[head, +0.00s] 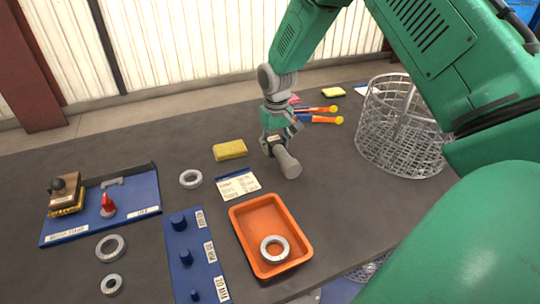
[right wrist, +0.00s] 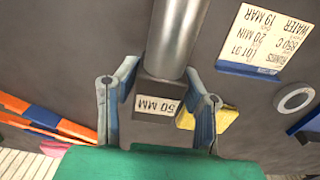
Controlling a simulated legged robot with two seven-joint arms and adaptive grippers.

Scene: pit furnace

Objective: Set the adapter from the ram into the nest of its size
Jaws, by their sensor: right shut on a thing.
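My right gripper (head: 281,139) is shut on the adapter, a silver cylinder (head: 288,163) with a dark block at its gripped end. In the right wrist view the block carries a label reading 50 MM (right wrist: 158,106), with the cylinder (right wrist: 175,40) beyond it. The adapter is tilted above the table, behind the orange tray. A blue plate (head: 182,237) at the front bears dark blue round pegs of different sizes, each with a white label. I cannot tell whether these are the nests. My left gripper is out of view.
An orange tray (head: 238,222) holds a metal ring (head: 274,249). Other rings (head: 190,179) lie left. A blue board (head: 135,190) with a brush stands far left. A card (head: 238,185), sponge (head: 230,150), orange-handled tool (head: 318,120) and wire basket (head: 402,125) lie around the arm.

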